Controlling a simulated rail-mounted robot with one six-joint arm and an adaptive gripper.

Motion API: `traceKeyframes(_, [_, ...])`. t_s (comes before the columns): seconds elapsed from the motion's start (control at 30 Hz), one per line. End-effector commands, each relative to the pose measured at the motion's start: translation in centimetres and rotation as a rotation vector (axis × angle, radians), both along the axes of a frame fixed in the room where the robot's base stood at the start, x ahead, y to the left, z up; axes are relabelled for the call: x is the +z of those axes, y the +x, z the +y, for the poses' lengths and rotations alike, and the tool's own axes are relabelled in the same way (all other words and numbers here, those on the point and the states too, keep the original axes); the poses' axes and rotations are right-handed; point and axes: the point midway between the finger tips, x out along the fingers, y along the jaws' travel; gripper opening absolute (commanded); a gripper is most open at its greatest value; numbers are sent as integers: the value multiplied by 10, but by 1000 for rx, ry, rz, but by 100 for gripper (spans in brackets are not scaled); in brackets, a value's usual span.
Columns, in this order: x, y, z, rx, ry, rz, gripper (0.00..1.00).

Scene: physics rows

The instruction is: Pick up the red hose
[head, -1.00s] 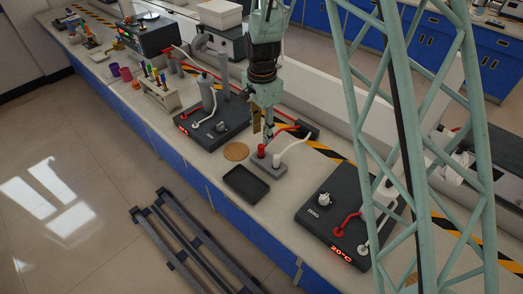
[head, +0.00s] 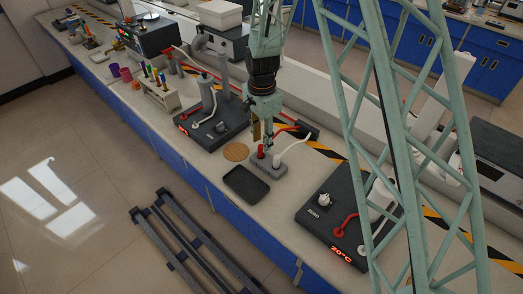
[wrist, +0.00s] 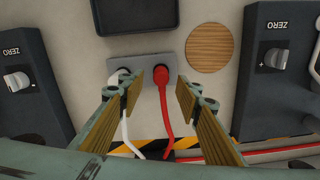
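The red hose (wrist: 164,112) ends in a thick red plug set in a grey connector block (wrist: 143,66). In the head view the red plug (head: 261,151) stands upright on the block beside the white hose (head: 292,147). In the head view my gripper (head: 262,134) is just above the plug. Whether a finger touches the hose cannot be told. The white hose (wrist: 125,120) passes behind the left finger, which partly hides it.
A black tray (head: 246,186) and a round wooden disc (head: 236,152) lie near the block. Dark instruments with hoses stand on both sides, one at the right (head: 343,224) and one at the left (head: 212,125). Striped tape (head: 327,152) runs behind.

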Motion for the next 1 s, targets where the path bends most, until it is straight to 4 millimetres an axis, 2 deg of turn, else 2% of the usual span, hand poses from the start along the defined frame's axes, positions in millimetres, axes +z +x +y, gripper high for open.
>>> traceKeyframes(0.5, [-44, 1, 1, 0, -1, 1, 32])
traceKeyframes(1.0, [-48, 2, 1, 0, 0, 0, 32])
